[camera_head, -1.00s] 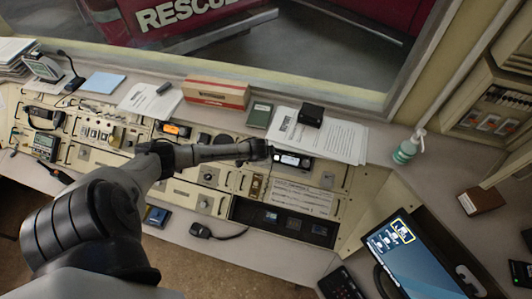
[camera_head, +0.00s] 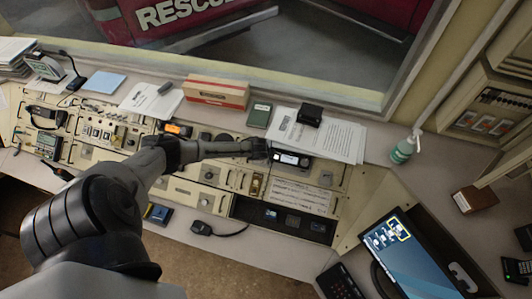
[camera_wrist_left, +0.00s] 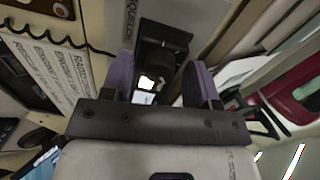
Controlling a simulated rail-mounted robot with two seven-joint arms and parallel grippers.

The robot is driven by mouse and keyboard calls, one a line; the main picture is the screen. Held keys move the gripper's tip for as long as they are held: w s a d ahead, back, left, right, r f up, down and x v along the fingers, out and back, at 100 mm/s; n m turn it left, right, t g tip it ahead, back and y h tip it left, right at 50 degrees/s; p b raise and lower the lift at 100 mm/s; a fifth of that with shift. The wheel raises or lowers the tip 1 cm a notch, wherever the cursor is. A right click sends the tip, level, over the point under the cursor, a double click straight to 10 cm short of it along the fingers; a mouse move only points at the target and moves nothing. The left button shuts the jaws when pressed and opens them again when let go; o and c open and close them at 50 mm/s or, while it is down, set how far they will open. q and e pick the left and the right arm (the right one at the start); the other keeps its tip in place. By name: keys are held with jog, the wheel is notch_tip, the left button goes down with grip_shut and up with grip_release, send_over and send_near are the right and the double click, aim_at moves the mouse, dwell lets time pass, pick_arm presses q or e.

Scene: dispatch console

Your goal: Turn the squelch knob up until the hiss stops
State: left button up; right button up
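In the left wrist view a dark round knob (camera_wrist_left: 160,72) stands on a black panel, beside a label reading "SQUELCH" (camera_wrist_left: 131,20). My left gripper (camera_wrist_left: 160,88) has its two purple-padded fingers apart, one on each side of the knob, with gaps visible, so it looks open. In the head view my left gripper (camera_head: 262,150) is over the left end of a dark radio unit (camera_head: 291,159) with a small lit display; the gripper hides the knob there. My right gripper is in neither view.
Papers with a black box (camera_head: 310,114) lie just behind the radio unit. A monitor (camera_head: 393,250) and a green pump bottle (camera_head: 404,149) are to the right. A coiled cord (camera_wrist_left: 45,38) hangs near the gripper.

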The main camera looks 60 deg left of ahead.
pick_arm(q)
jog(key=shift+s+d+r, duration=0.15)
jog(key=shift+r, duration=0.3)
jog(key=v, duration=1.2)
jog(key=shift+s+d+r, duration=0.2)
jog(key=shift+r, duration=0.1)
